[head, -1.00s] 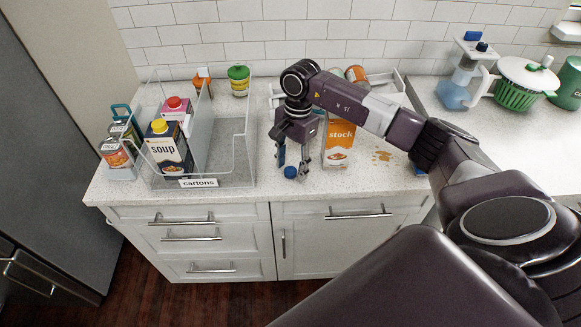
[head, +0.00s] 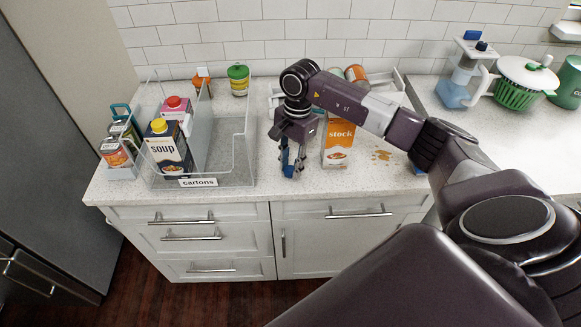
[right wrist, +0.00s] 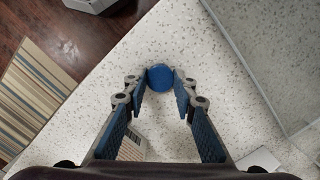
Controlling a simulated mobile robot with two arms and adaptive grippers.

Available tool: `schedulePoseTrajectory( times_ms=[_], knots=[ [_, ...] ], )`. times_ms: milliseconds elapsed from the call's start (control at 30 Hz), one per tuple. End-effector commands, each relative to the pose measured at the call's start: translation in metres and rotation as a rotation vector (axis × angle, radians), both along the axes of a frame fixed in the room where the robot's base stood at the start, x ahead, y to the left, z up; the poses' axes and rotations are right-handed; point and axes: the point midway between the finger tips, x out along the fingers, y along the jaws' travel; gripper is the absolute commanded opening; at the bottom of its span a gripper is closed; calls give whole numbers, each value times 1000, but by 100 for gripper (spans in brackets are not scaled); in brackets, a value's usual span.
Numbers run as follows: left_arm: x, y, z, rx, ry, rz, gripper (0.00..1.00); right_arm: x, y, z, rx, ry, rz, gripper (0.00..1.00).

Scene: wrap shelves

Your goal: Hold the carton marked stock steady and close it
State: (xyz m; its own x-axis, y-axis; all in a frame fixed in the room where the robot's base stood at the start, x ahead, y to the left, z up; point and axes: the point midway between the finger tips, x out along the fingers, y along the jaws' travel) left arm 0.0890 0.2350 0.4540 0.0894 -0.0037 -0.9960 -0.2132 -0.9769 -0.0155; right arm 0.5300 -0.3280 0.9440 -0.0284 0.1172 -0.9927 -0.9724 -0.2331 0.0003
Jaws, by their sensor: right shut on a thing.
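The orange and white carton marked stock (head: 338,143) stands upright on the counter in the head view, its top hidden behind my right arm. My right gripper (head: 290,173) points down on the counter just left of the carton. In the right wrist view, a round blue cap (right wrist: 160,75) lies on the counter between its fingertips, and the gripper is shut on it. The cap is mostly hidden by the fingers in the head view. My left gripper is in neither view.
A clear bin labelled cartons (head: 235,165) holds a soup carton (head: 168,150) and a pink-capped carton (head: 176,108). Brown spots (head: 383,155) mark the counter right of the stock carton. Cans and jars stand at the back. The counter's front edge is close to the gripper.

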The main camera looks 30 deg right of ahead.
Motion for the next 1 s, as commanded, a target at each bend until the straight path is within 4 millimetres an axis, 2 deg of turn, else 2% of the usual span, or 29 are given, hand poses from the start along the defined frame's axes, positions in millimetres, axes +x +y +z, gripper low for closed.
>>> schedulePoseTrajectory(
  times_ms=[167,267,367,600,733,900,1000],
  knots=[
    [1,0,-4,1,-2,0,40,1,0,10,0,-3,0,18],
    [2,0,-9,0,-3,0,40,2,0,23,0,-5,0,18],
    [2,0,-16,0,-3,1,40,2,0,43,0,-7,1,18],
    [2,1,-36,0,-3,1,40,2,0,117,0,-10,1,18],
    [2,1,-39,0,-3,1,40,1,0,153,-1,-6,0,18],
    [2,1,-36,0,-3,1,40,1,-1,182,-1,-3,0,18],
    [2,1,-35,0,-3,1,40,1,0,191,-1,-2,0,18]
  ],
)
